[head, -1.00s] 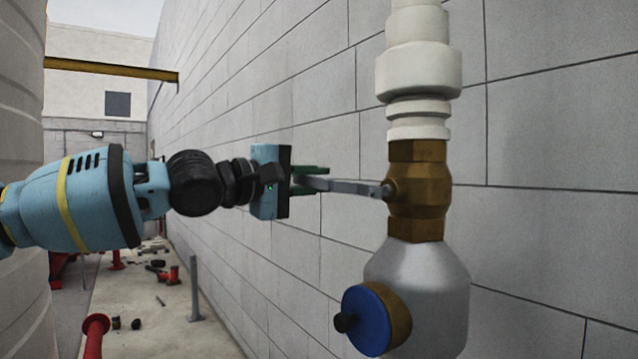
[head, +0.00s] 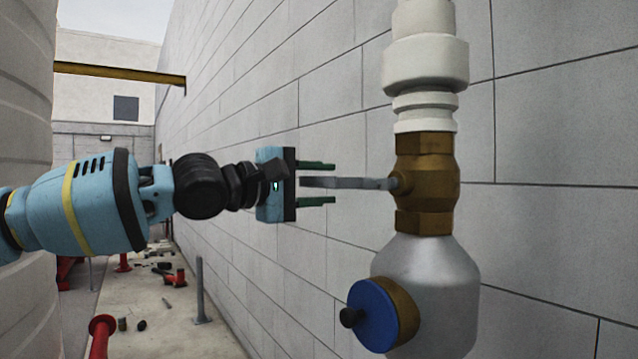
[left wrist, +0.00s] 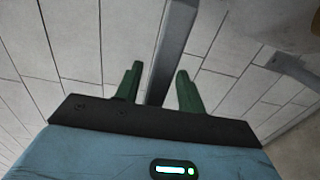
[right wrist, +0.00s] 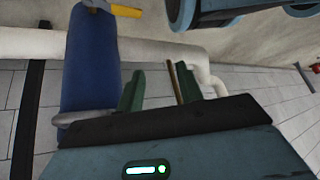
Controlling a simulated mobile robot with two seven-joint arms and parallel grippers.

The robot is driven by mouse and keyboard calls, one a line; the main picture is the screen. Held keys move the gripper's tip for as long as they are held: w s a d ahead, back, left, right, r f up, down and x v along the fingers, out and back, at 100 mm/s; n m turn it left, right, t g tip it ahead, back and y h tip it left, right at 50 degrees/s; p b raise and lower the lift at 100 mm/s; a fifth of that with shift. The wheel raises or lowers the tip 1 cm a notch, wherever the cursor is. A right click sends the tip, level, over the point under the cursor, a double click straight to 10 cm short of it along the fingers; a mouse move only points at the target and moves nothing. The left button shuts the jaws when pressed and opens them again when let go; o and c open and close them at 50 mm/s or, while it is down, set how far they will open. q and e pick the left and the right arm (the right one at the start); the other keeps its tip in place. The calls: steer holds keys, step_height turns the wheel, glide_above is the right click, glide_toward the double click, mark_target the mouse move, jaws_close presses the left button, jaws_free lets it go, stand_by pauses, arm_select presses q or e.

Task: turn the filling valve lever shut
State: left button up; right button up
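The filling valve is a brass body (head: 425,180) on a vertical pipe. Its grey lever (head: 350,183) sticks out to the left, about level, across the pipe. My left gripper (head: 318,183) is open, with its green fingers above and below the lever's free end and gaps on both sides. In the left wrist view the lever (left wrist: 168,55) runs between the two spread fingers (left wrist: 157,85). My right gripper (right wrist: 155,88) shows only in its wrist view.
White pipe fittings (head: 425,60) rise above the valve, and a silver body (head: 425,285) with a blue cap (head: 372,315) sits below. A block wall (head: 560,130) stands close behind. In the right wrist view a blue cylinder (right wrist: 90,65) and white pipe (right wrist: 205,70) are near.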

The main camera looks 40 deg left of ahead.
arm_select(q)
steer(key=shift+s+r, duration=0.1)
steer(key=v, duration=0.6)
steer(key=shift+s+a+p, duration=0.15)
steer(key=shift+p, duration=0.15)
steer(key=shift+s+a, duration=0.2)
steer(key=shift+s, duration=0.35)
